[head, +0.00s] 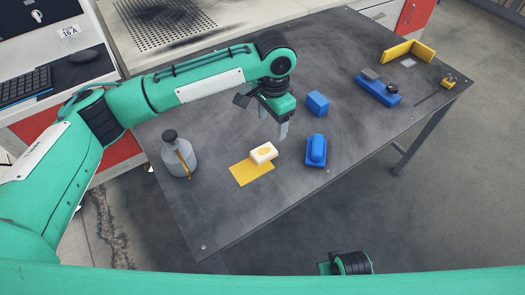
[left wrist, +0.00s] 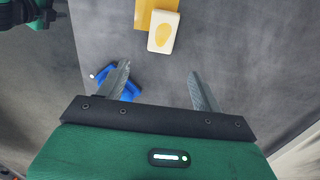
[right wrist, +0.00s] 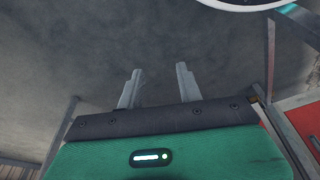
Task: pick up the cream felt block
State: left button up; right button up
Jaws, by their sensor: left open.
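The cream felt block (head: 268,151), with a yellow oval on its top, lies on the dark table at the edge of a flat yellow sheet (head: 247,175). The left wrist view shows the block (left wrist: 166,24) beyond the fingertips, overlapping the yellow sheet (left wrist: 143,14). My left gripper (head: 273,127) is open and empty above the table, just behind the block and apart from it. Its two fingers (left wrist: 158,74) stand wide apart in its own wrist view. My right gripper (right wrist: 158,72) has its fingers apart with nothing between them, over bare floor.
A blue rounded piece on a blue base (head: 316,151) lies right of the block, and a blue cube (head: 318,103) stands behind it. A grey bottle (head: 179,157) stands left. A blue tool (head: 376,91) and yellow angle piece (head: 410,48) lie far right. The near tabletop is clear.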

aim_at(270, 148)
pick_arm(q)
notch_tip(270, 148, down, 10)
jog(key=shift+a+b, duration=0.15)
jog(key=shift+b, duration=0.2)
jog(key=shift+f, duration=0.15)
jog(key=c, duration=1.1)
pick_arm(e)
jog(key=shift+w+r, duration=0.15)
jog(key=shift+r, duration=0.65)
